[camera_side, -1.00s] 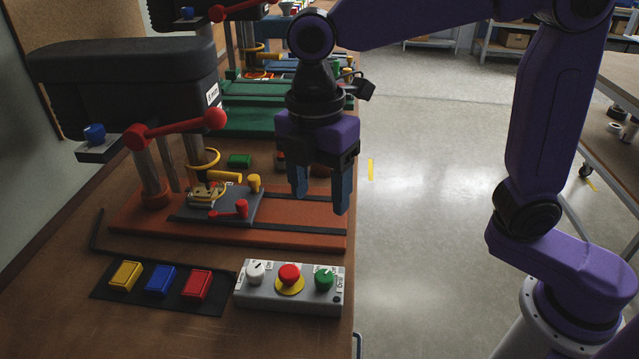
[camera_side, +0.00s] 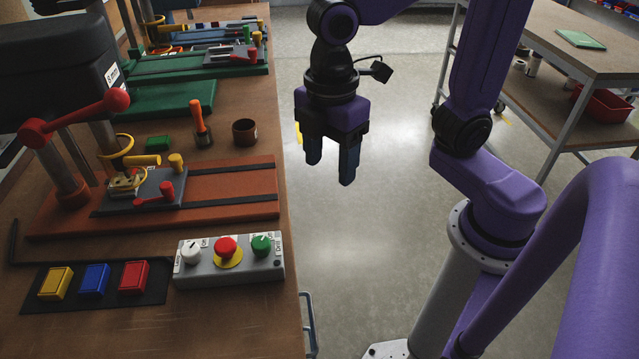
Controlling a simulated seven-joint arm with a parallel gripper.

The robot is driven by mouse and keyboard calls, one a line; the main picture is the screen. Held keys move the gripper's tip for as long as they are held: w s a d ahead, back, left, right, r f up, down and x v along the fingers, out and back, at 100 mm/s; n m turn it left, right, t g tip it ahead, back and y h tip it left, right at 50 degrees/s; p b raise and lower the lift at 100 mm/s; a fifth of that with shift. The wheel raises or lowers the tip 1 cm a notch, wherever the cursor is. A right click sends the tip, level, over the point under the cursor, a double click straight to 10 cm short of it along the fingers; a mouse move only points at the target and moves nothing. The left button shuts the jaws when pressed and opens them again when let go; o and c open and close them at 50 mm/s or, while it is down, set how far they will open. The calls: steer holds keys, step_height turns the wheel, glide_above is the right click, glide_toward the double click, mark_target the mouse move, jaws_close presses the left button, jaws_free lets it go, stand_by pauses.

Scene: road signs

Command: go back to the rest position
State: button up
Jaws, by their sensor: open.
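My gripper (camera_side: 331,172) hangs with its fingers pointing down, apart and with nothing between them. In the picture it lies just right of the workbench's right edge, against the grey floor. It touches nothing that I can see.
On the wooden workbench (camera_side: 235,320) stand a drill press with red handles (camera_side: 75,118) on an orange base (camera_side: 230,187), a control box (camera_side: 228,262), and a black mat (camera_side: 155,290) with coloured blocks. A green machine (camera_side: 170,100) stands behind. Open floor lies right of the bench.

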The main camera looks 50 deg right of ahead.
steer(key=s+d+f+m, duration=0.4)
steer(key=s+d, duration=0.5)
steer(key=shift+d+f, duration=0.2)
steer(key=shift+d, duration=0.1)
stand_by(0.4)
